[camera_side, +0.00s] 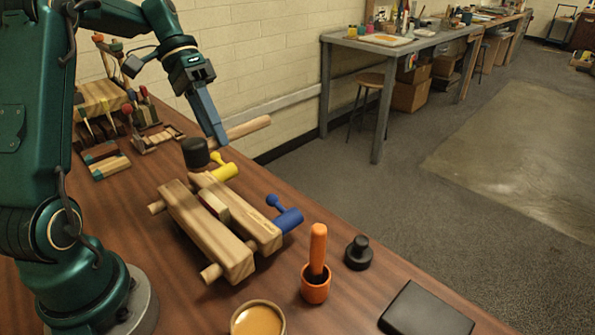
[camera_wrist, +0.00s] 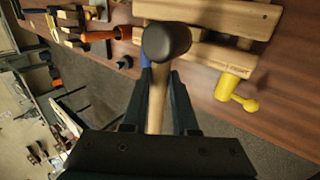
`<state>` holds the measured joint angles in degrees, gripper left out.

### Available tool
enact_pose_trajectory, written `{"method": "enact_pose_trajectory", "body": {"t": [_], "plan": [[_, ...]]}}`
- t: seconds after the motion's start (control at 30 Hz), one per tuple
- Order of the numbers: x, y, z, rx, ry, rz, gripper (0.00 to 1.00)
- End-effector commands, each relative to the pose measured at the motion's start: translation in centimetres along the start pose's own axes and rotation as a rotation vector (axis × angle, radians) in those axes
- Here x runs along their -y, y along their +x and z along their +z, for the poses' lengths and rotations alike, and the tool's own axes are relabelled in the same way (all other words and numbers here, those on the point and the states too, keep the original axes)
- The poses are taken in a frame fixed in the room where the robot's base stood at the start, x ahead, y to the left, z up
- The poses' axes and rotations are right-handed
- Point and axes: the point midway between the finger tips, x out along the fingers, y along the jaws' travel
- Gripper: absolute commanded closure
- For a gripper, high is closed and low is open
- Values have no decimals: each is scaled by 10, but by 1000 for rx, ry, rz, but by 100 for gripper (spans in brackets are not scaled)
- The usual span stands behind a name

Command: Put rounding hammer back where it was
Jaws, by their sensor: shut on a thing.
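The rounding hammer has a dark rounded head (camera_side: 195,152) and a pale wooden handle (camera_side: 248,129). My gripper (camera_side: 217,138) is shut on its handle, close to the head. In the side view the hammer appears held lengthwise above the table, just behind the wooden vise (camera_side: 216,238). In the wrist view the dark head (camera_wrist: 166,41) shows beyond the fingers, and the handle (camera_wrist: 157,100) runs between my gripper's fingers (camera_wrist: 160,95). I cannot tell the gap between the hammer and the table. The place where it was is not clearly marked in these views.
The vise has yellow (camera_side: 225,171) and blue (camera_side: 288,219) handles. An orange tool in a cup (camera_side: 316,290), a black knob (camera_side: 358,254), a black box (camera_side: 427,312) and a bowl (camera_side: 258,320) stand in front. Wooden tool racks (camera_side: 103,98) stand at back left.

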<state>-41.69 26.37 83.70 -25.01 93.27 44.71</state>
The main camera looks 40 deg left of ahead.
Motion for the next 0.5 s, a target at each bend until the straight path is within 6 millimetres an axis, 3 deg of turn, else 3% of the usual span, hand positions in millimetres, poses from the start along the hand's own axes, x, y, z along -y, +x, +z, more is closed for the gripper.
{"method": "enact_pose_trajectory", "body": {"t": [0.13, 0.23, 0.5], "plan": [[9, -2, -13, -78, -116, 2, 100], [26, -6, -34, -190, -282, 2, 100], [110, -45, -86, -606, -897, 1, 100]]}}
